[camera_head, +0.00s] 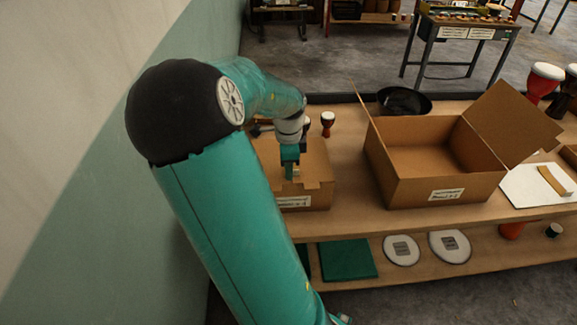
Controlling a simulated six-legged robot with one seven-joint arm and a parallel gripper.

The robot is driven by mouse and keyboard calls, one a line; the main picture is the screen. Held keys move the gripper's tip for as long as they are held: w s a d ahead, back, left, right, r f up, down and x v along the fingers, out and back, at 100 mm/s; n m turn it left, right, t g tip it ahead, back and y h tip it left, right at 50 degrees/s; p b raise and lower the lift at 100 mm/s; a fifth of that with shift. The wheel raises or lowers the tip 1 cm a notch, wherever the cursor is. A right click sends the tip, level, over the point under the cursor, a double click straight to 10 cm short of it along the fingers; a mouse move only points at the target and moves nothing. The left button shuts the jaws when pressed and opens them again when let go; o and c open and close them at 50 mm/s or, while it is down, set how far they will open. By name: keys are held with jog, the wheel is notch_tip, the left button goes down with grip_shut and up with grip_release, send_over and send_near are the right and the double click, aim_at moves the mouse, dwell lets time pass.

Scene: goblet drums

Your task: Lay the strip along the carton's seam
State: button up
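A low brown carton (316,184) with its top closed stands on the wooden bench, partly hidden behind my arm. A white label is on its front, and its seam is too small or covered to make out. My gripper (291,172) is over the top of this carton, pointing down. A small pale tan patch shows at its fingertips; I cannot tell whether it is a held strip or part of the carton. The finger opening is too small to judge. A tan strip (551,181) lies on a white board (522,190) at the far right.
A larger open carton (432,180) with raised flaps stands right of the closed one. Behind are a black bowl (404,101) and a small red goblet drum (327,122). Larger drums (543,80) stand at the right. A lower shelf holds a green slab (347,260) and white discs (402,250).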

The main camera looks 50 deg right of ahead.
jog(key=shift+r, duration=0.15)
notch_tip(320, 180, up, 14)
jog(key=shift+f, duration=0.2)
jog(key=w+a+n+t+y, duration=0.2)
jog(key=w+a+n+t, duration=0.1)
jog(key=a+n, duration=1.4)
jog(key=s+a+n+t, duration=0.1)
jog(key=s+a+n, duration=0.1)
jog(key=a, duration=0.4)
jog(key=s+a+r+n+h, duration=0.1)
jog(key=s+a+n, duration=0.1)
jog(key=a+n, duration=0.3)
jog(key=s+a+n+t+h, duration=0.1)
jog(key=s+a+n, duration=0.1)
jog(key=a, duration=0.5)
jog(key=shift+s+a+r+n+t, duration=0.2)
jog(key=shift+s+n+t, duration=0.1)
jog(key=shift+n, duration=0.6)
